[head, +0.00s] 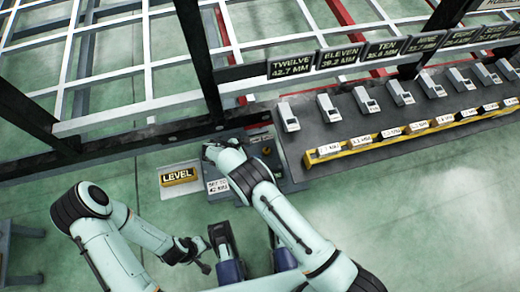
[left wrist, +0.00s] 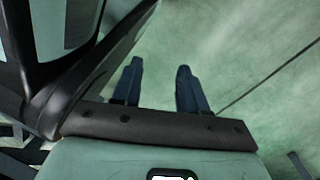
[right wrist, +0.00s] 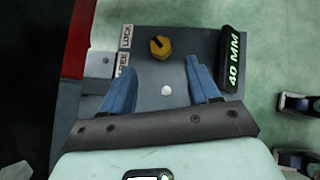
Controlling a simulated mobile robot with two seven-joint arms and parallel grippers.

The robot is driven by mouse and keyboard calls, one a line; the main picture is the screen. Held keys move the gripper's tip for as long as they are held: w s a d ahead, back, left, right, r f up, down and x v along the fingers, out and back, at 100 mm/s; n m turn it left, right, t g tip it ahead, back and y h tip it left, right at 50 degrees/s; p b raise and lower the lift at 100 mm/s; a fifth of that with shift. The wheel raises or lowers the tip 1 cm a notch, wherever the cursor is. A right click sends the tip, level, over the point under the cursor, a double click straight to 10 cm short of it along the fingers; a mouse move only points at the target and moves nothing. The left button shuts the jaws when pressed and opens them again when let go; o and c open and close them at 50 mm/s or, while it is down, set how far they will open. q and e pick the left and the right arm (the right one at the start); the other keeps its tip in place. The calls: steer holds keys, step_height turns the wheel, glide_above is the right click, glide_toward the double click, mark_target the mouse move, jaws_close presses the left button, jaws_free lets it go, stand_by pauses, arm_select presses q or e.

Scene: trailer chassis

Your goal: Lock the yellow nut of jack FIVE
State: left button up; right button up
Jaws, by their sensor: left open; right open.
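A yellow nut (right wrist: 160,47) with a dark mark on it sits on a grey plate (right wrist: 150,75) in the right wrist view. A small label reading FREE and LOCK (right wrist: 124,50) stands left of the nut. My right gripper (right wrist: 160,66) is open, its blue fingers on either side of the plate's middle, with the nut just beyond the tips and no contact visible. In the head view the right arm covers much of this spot. My left gripper (left wrist: 158,75) is open and empty above green floor. No jack number is readable on this plate.
A block reading 40 MM (right wrist: 233,60) stands right of the nut, and a pale round spot (right wrist: 166,90) lies between the fingers. In the head view there are a LEVEL sign (head: 179,177), a grey bench (head: 350,125) with several grey devices, and a dark chassis beam (head: 120,145).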

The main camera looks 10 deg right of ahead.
arm_select(q)
steer(key=shift+w+d+r+t+p, duration=0.15)
steer(key=shift+w+r, duration=0.1)
steer(key=shift+w, duration=0.15)
steer(key=shift+w+a+r+t+p, duration=0.15)
steer(key=shift+w+r, duration=0.1)
steer(key=shift+w, duration=0.15)
arm_select(e)
steer(key=shift+v, duration=2.3)
arm_select(q)
steer(key=shift+d, duration=0.1)
